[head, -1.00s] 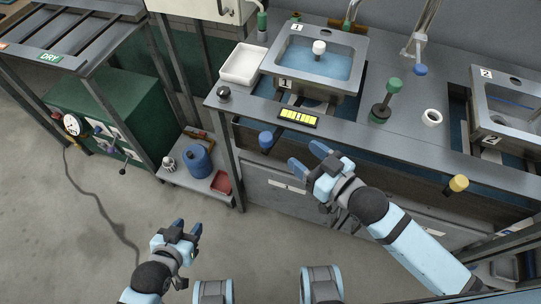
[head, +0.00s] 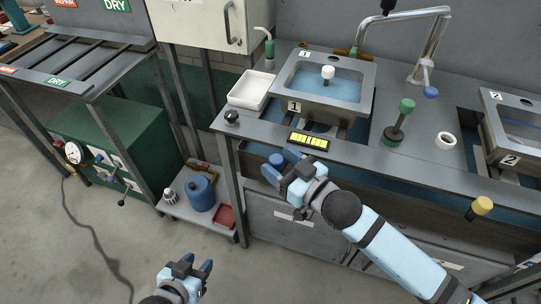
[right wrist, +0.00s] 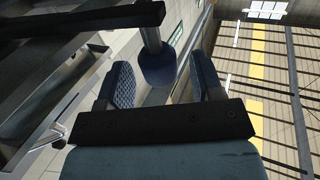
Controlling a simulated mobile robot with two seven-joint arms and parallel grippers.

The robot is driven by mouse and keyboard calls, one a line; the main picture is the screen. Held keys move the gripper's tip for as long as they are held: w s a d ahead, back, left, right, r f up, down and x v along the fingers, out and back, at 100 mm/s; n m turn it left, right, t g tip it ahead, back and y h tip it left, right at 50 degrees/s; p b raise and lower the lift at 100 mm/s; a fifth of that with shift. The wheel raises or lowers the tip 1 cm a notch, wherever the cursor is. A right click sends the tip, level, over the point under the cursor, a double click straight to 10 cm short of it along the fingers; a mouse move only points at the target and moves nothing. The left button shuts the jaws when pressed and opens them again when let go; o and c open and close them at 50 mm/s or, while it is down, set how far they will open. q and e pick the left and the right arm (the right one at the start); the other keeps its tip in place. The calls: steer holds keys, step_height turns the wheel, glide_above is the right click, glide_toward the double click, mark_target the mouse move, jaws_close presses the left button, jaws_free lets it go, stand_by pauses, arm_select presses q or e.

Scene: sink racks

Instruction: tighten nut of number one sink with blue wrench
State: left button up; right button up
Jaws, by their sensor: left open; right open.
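The number one sink (head: 322,85) is set in the counter, with a "1" label on its front and a white-topped plug in its water. Its nut cannot be made out. A blue knob-like end (head: 277,159), likely the blue wrench's handle, sticks out at the counter's front below the sink. My right gripper (head: 280,165) is open at this blue end. In the right wrist view the blue end (right wrist: 157,69) lies between and just beyond the open fingers, with a grey shaft behind it. My left gripper (head: 198,263) is open and empty, low over the floor.
A yellow-ended tool (head: 481,206) sticks out further right, below the number two sink (head: 515,125). A yellow-lit display (head: 309,140) sits on the counter edge. A white tray (head: 251,90) and a green-topped plunger-like tool (head: 399,122) stand on top. A low shelf holds a blue canister (head: 200,194).

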mark_target(271, 157)
steer(key=shift+x, duration=1.6)
jaws_close()
steer(key=shift+s+d+r+p, duration=0.1)
steer(key=shift+s+d+p, duration=0.1)
steer(key=shift+d+p, duration=0.15)
arm_select(q)
steer(key=shift+s+r+p, duration=0.15)
steer(key=shift+r+p, duration=0.25)
steer(key=shift+p, duration=0.55)
arm_select(e)
steer(key=d, duration=0.1)
steer(key=s+d+n+g+y, duration=0.1)
steer(key=d+n+g, duration=0.1)
steer(key=shift+s+d+y, duration=0.35)
steer(key=shift+s+y, duration=0.05)
arm_select(q)
steer(key=shift+r, duration=0.1)
